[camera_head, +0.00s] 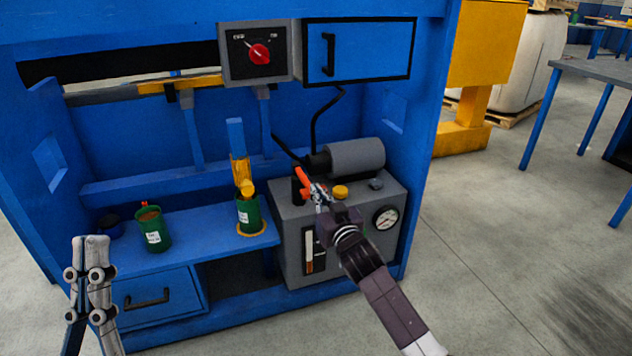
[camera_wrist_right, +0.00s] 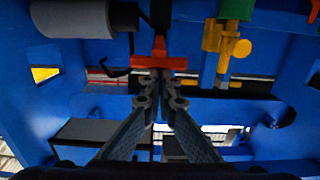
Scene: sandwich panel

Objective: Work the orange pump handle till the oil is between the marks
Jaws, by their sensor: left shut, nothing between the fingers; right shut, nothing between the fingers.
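The orange pump handle (camera_head: 304,181) stands tilted at the top left of the grey oil unit (camera_head: 290,262). In the right wrist view the handle (camera_wrist_right: 160,63) is a crosswise orange bar just beyond the fingertips. My right gripper (camera_head: 319,193) is shut and empty, right beside the handle; I cannot tell if they touch. Its fingers also show closed in the right wrist view (camera_wrist_right: 159,76). The sight glass (camera_head: 309,251) on the unit's front is pale above and brownish-orange below; its marks are too small to read. My left gripper (camera_head: 91,240) is shut and empty, at the lower left.
A grey motor cylinder (camera_head: 356,156), a yellow cap (camera_head: 340,192) and a dial gauge (camera_head: 386,217) sit around the handle. Green cans (camera_head: 153,236) stand on the blue shelf (camera_head: 205,236) to the left. A red-knobbed switch box (camera_head: 240,70) hangs above.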

